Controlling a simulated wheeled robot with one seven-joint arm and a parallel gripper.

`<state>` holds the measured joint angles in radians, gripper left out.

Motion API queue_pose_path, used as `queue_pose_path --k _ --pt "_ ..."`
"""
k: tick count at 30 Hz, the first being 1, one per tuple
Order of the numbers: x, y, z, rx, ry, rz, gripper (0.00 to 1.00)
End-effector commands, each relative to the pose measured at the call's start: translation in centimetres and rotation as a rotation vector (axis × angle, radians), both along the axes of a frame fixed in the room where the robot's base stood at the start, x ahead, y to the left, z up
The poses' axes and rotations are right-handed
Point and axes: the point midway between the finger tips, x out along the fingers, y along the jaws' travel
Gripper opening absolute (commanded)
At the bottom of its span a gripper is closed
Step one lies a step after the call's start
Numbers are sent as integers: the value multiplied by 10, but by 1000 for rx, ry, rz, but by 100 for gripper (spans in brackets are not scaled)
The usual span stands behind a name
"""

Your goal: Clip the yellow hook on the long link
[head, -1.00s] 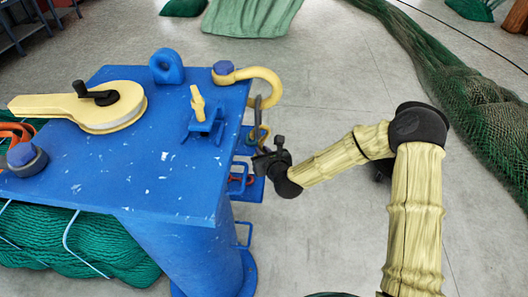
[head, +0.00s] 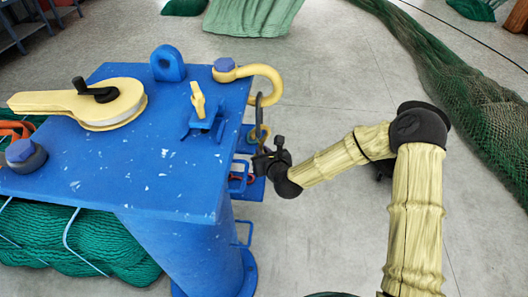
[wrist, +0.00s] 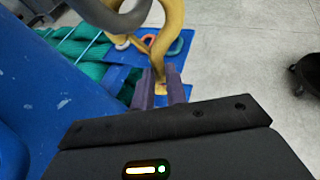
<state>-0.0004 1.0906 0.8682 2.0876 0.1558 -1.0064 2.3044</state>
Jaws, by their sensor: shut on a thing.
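A grey long link (head: 259,112) hangs from the big fixed yellow curved arm (head: 272,74) at the table's right corner. Its curved lower part crosses the top of the wrist view (wrist: 124,22). My gripper (head: 262,152) is just below the link, beside the table edge. In the wrist view its purple fingers (wrist: 160,88) are shut on the yellow hook (wrist: 168,38), which rises from between them towards the link. Hook and link overlap in the wrist view; I cannot tell whether the link is inside the hook. In the head view the hook is small and partly hidden.
The blue table (head: 120,165) carries a yellow block with a black handle (head: 110,105), a blue eye (head: 167,63) and a small yellow-handled fitting (head: 198,100). Blue brackets (head: 240,180) stick out below its right edge. Green netting (head: 450,90) lies on the right; the floor between is clear.

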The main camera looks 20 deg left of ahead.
Motion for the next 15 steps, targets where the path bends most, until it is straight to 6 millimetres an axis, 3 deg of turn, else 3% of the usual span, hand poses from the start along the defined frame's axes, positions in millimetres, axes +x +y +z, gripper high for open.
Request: queue_pose_path --k 15 --pt "-1 2 -5 1 -3 -1 0"
